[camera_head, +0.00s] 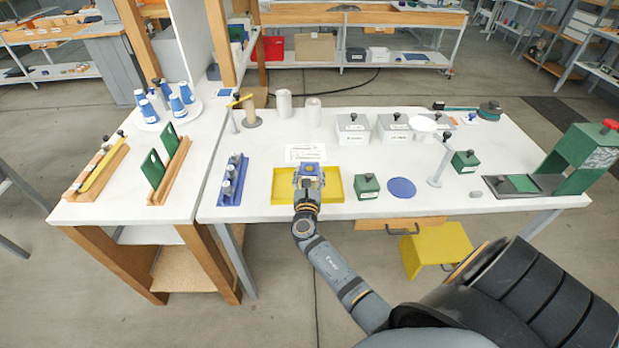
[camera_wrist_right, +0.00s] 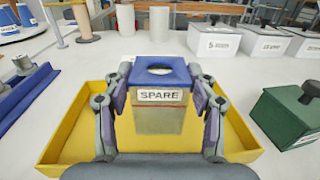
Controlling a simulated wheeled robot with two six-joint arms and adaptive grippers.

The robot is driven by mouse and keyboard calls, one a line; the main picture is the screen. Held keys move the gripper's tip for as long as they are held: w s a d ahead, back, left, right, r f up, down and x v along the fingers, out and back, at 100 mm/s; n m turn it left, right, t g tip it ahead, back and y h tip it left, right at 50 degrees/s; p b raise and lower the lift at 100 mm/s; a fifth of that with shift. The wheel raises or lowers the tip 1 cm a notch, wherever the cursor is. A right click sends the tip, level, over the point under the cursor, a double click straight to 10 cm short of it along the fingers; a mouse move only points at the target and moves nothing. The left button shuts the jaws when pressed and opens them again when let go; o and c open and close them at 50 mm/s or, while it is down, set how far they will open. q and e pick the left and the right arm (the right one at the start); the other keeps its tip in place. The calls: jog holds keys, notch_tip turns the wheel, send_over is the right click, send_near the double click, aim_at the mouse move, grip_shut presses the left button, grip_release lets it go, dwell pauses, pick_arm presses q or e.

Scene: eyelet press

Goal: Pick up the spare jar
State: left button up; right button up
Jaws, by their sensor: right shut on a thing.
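The spare jar (camera_wrist_right: 160,95) is a clear, squarish jar with a blue top and a white label reading SPARE, seen in the right wrist view. My right gripper (camera_head: 308,180) is shut on it, with one finger on each side; the fingers also show in the right wrist view (camera_wrist_right: 160,110). The jar is upright, over the yellow tray (camera_head: 281,187). I cannot tell whether its base touches the tray. In the head view the gripper hides most of the jar (camera_head: 308,169). My left gripper is not in view.
A green box with a knob (camera_head: 367,187) stands just right of the tray, with a blue disc (camera_head: 402,187) beyond. A blue rack (camera_head: 232,180) stands to the left. White boxes (camera_head: 352,129) and rolls (camera_head: 284,103) stand behind. A green press (camera_head: 575,160) is far right.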

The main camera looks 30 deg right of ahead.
jog(key=shift+r, duration=0.35)
notch_tip(320, 180, up, 3)
jog(key=shift+f+p, duration=0.2)
jog(key=shift+p, duration=0.4)
jog(key=s+a+r, duration=0.2)
jog(key=s+r, duration=0.7)
jog(key=s, duration=0.5)
jog(key=shift+r, duration=0.35)
jog(key=shift+p, duration=0.3)
